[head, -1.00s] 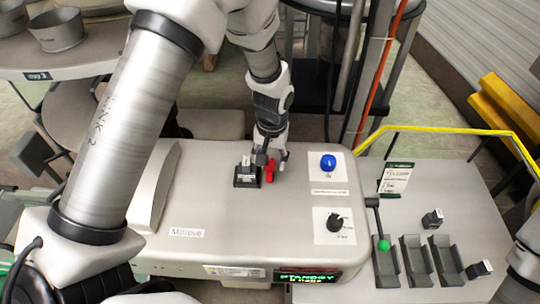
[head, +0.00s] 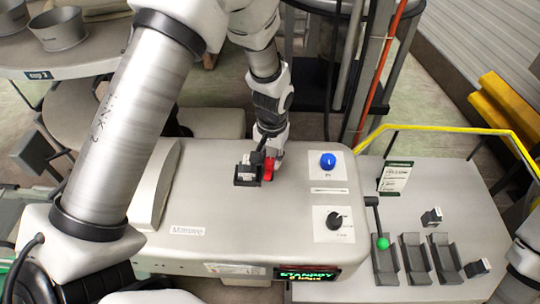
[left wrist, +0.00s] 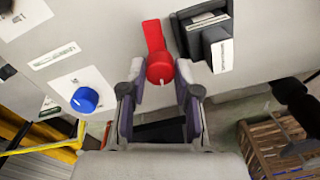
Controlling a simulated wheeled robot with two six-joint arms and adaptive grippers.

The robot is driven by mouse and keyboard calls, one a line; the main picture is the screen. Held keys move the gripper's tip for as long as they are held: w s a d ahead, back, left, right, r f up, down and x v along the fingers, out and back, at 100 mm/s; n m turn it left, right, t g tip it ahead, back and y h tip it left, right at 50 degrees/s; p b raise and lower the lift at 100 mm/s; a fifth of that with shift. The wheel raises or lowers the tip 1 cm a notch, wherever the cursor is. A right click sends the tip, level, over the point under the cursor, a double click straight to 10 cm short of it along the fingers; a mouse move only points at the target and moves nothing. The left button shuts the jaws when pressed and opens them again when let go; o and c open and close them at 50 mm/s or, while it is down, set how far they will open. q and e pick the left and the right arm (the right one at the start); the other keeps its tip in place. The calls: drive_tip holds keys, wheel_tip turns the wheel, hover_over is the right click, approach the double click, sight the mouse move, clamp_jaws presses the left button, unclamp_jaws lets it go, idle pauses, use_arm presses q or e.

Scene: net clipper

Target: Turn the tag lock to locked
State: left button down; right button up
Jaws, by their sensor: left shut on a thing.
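The red tag lock (head: 268,172) stands on the grey machine top, right beside a black tag holder (head: 246,180). In the left wrist view the lock has a round red knob (left wrist: 160,68) with a white mark and a flat red arm (left wrist: 153,34) pointing up the picture. My left gripper (head: 268,152) comes down from above and is shut on the knob, one finger on each side. It also shows in the left wrist view (left wrist: 161,75). In the head view the gripper partly hides the lock. My right gripper is out of the picture.
A blue button (head: 328,161) and a black selector knob (head: 335,221) sit to the right on the machine top. A lever with a green ball (head: 382,243) stands beside several grey chutes (head: 411,258). A lit display (head: 307,275) is on the front edge.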

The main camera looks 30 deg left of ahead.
use_arm(q)
drive_tip(key=m+p, duration=0.1)
drive_tip(key=m, duration=0.3)
drive_tip(key=m+p, duration=0.2)
drive_tip(key=m, duration=0.2)
drive_tip(key=shift+s+m, duration=0.1)
drive_tip(key=shift+m, duration=0.3)
drive_tip(key=m+p, duration=0.1)
drive_tip(key=m, duration=0.3)
drive_tip(key=shift+p, duration=0.3)
drive_tip(key=shift+f+m+p, duration=0.1)
drive_tip(key=shift+m+p, duration=0.2)
drive_tip(key=shift+m, duration=1.5)
drive_tip(key=c, duration=0.9)
unclamp_jaws()
drive_tip(key=shift+o, duration=0.3)
